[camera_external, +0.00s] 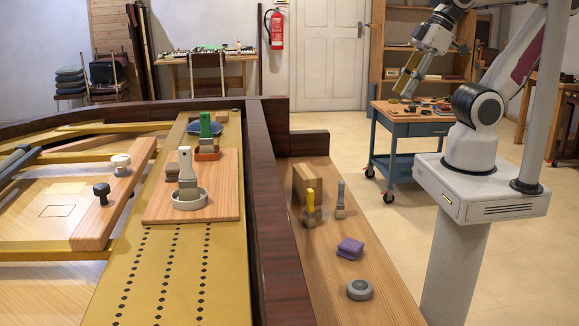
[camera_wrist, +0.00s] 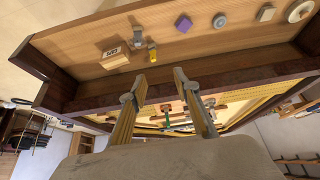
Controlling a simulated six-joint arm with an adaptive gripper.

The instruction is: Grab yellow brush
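The yellow brush (camera_external: 310,208) stands upright on the light wooden ledge at the right side of the piano, with its handle up. It also shows in the wrist view (camera_wrist: 152,50), near the ledge's inner dark rim. A grey-handled brush (camera_external: 340,200) stands just to its right, and a wooden block (camera_external: 303,182) is close behind it. My gripper (camera_external: 405,82) is high up at the upper right, well away from the brush. In the wrist view my gripper (camera_wrist: 160,75) has its two fingers spread apart with nothing between them.
A purple sponge (camera_external: 350,248) and a grey round puck (camera_external: 360,289) lie nearer on the ledge (camera_external: 385,312). A dark wooden rim (camera_external: 268,205) divides the ledge from the piano inside. There, a wooden board (camera_external: 225,185) holds a white-handled brush (camera_external: 186,168) and a green-handled brush (camera_external: 206,130).

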